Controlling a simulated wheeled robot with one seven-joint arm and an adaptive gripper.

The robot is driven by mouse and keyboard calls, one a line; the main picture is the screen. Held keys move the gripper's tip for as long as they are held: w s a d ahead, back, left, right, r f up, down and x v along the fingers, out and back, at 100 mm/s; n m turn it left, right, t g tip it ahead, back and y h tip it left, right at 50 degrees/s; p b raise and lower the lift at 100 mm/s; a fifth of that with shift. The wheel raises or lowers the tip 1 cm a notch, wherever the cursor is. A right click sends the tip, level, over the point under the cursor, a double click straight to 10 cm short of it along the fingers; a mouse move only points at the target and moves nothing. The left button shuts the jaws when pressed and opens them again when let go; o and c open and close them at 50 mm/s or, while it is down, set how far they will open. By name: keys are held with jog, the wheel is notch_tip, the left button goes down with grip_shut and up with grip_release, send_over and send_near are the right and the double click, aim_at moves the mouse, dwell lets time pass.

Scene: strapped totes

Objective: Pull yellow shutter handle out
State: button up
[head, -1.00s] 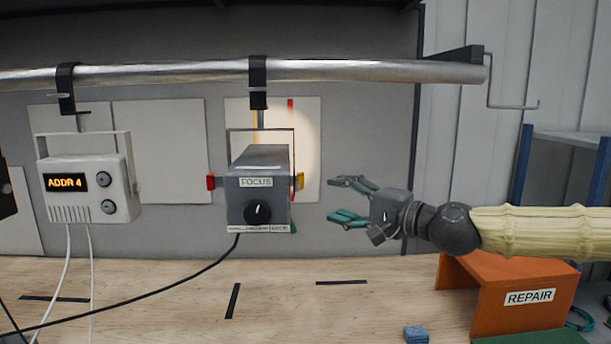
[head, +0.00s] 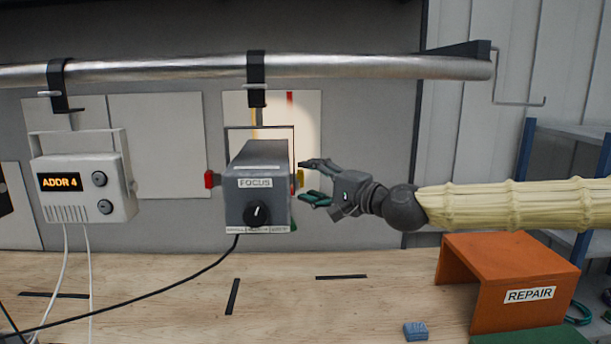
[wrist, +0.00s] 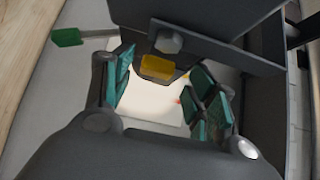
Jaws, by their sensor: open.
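The yellow shutter handle (head: 300,178) sticks out from the right side of the grey FOCUS lamp (head: 256,200), which hangs from the metal rail. My gripper (head: 309,181) is open, just right of the handle, with its fingers pointing left toward it. In the wrist view the yellow handle (wrist: 158,67) lies between the two teal-padded fingers, near their tips, with clear gaps on both sides. My gripper (wrist: 160,85) holds nothing. A green handle (wrist: 67,37) shows at the upper left of the wrist view.
A red handle (head: 209,179) is on the lamp's left side. A white ADDR 4 box (head: 85,190) hangs farther left. An orange REPAIR stand (head: 510,265) and a blue block (head: 416,330) are on the wooden bench. A black cable (head: 190,275) runs from the lamp.

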jog(key=shift+x, duration=1.25)
jog(key=shift+w+f, duration=0.1)
jog(key=shift+f, duration=0.1)
